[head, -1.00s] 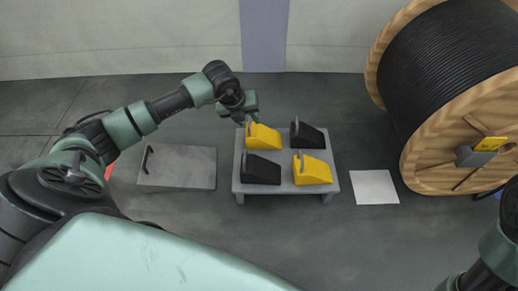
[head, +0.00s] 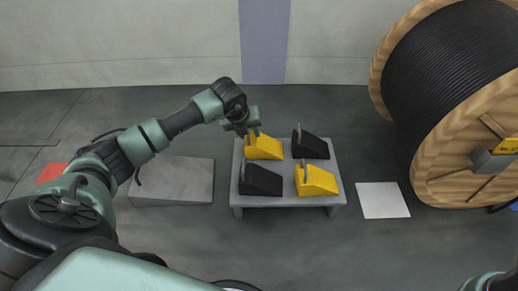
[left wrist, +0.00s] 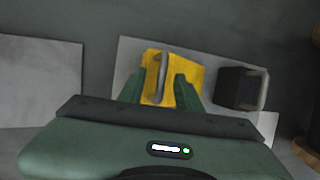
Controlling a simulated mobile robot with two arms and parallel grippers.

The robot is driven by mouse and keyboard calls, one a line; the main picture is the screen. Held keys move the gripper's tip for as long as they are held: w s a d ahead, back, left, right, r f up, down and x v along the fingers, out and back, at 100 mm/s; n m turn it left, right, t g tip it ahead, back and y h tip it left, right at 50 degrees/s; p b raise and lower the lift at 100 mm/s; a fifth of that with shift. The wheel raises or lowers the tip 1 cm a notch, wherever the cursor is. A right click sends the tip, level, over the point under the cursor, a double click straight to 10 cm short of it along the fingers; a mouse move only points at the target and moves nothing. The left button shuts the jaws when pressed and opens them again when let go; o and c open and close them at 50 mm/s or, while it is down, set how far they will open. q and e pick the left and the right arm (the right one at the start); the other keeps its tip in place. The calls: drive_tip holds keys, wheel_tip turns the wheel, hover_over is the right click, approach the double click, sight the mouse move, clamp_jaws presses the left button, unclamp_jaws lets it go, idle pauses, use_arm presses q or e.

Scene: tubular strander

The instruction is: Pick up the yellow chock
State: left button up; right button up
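Two yellow chocks and two black ones rest on a low grey table (head: 290,206). One yellow chock (head: 265,147) is at the back left, the other (head: 316,180) at the front right. My left gripper (head: 248,131) is at the handle end of the back-left yellow chock. In the left wrist view, its fingers (left wrist: 160,85) are spread on either side of that chock's (left wrist: 180,68) upright handle, with gaps between. The chock appears to rest on the table. My right gripper is outside the frames.
Black chocks stand at back right (head: 313,147) and front left (head: 260,180) of the table. A large wooden cable reel (head: 455,150) stands at the right.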

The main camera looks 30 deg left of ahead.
use_arm(q)
clamp_jaws()
idle(1.4)
